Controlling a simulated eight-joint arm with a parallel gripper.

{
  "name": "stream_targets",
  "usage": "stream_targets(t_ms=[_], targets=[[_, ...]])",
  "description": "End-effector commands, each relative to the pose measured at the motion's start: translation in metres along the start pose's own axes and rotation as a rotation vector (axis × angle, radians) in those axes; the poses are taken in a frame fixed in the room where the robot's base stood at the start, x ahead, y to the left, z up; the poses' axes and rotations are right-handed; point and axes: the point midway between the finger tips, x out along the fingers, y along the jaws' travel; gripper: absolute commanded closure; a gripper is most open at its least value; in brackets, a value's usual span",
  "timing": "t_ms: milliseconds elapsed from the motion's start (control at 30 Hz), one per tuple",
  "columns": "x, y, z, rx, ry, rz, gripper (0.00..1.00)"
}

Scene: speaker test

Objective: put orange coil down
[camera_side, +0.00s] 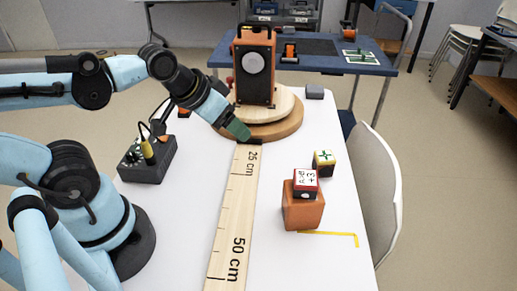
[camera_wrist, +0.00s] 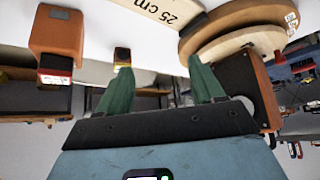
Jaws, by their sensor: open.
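My gripper (camera_side: 238,130) is open, with its green fingers low by the front edge of the wooden discs (camera_side: 285,128), near the ruler's 25 cm end. In the wrist view, the two fingers (camera_wrist: 162,88) stand apart with nothing between them. I cannot make out for certain which thing is the orange coil. A small orange and black spool-like thing (camera_side: 290,52) sits on the blue table behind, away from my gripper. Another orange thing (camera_side: 346,30) is at that table's far right.
An orange and black speaker (camera_side: 254,65) stands on the discs. A wooden ruler (camera_side: 232,225) lies along the white table. To its right, a red and white cube (camera_side: 306,182) tops an orange block (camera_side: 303,212); another cube (camera_side: 324,163) is behind. A dark box (camera_side: 148,162) with cables stands left.

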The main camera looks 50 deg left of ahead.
Motion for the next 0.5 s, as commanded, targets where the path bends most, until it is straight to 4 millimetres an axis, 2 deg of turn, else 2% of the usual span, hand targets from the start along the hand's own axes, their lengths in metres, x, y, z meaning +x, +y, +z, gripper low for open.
stream_targets(t_ms=[267,367,500], targets=[[-0.001,-0.005,-0.004,0.0,-0.012,-0.011,0.33],[-0.002,-0.018,-0.016,-0.004,-0.045,-0.035,0.33],[-0.003,-0.052,-0.041,-0.014,-0.125,-0.081,0.33]])
